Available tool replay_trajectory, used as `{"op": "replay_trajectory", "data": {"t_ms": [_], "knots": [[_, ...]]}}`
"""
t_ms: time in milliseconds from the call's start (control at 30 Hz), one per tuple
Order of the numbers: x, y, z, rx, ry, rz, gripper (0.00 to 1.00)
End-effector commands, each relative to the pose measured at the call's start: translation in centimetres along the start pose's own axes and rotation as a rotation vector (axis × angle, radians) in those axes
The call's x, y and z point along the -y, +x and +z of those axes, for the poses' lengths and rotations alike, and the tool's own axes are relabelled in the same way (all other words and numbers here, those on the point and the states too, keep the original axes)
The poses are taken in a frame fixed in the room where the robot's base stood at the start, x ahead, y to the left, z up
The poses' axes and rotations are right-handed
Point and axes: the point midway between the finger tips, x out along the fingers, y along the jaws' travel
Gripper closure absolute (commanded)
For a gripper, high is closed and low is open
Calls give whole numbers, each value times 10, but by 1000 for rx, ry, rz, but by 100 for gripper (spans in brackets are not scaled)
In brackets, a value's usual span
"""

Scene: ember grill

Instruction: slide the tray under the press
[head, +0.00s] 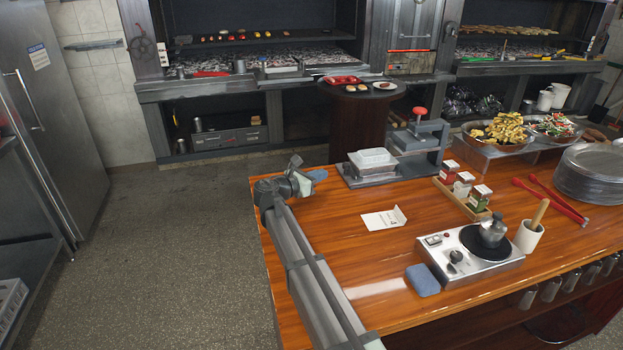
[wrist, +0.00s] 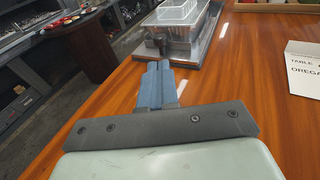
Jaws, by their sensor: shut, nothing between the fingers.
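The tray (head: 368,172) is a grey metal box with a translucent white container on top. It sits on the left part of the base plate of the press (head: 425,135), which has a red knob on top. The tray stands beside the press head, not below it. In the wrist view the tray (wrist: 185,38) is straight ahead, with a dark handle (wrist: 157,42) on its near side. My gripper (head: 319,174) is low over the table's far left corner, left of the tray. Its blue fingers (wrist: 153,82) are shut and empty, pointing at the handle; whether they touch it I cannot tell.
A folded white card (head: 384,218) stands on the wooden table (head: 330,250) in front of the press. A spice rack (head: 467,190) is to the right, and a small burner (head: 470,255) is nearer. The table's left edge is close to my arm.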

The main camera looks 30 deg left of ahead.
Motion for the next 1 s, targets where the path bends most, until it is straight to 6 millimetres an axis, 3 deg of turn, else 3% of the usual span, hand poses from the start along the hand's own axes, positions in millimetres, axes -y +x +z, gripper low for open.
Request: {"op": "replay_trajectory", "data": {"t_ms": [200,400,633,1000], "knots": [[-1,40,0,0,1,-2,100],[-1,67,0,0,1,-1,100],[0,81,0,0,1,0,100],[0,83,0,0,1,1,100]]}}
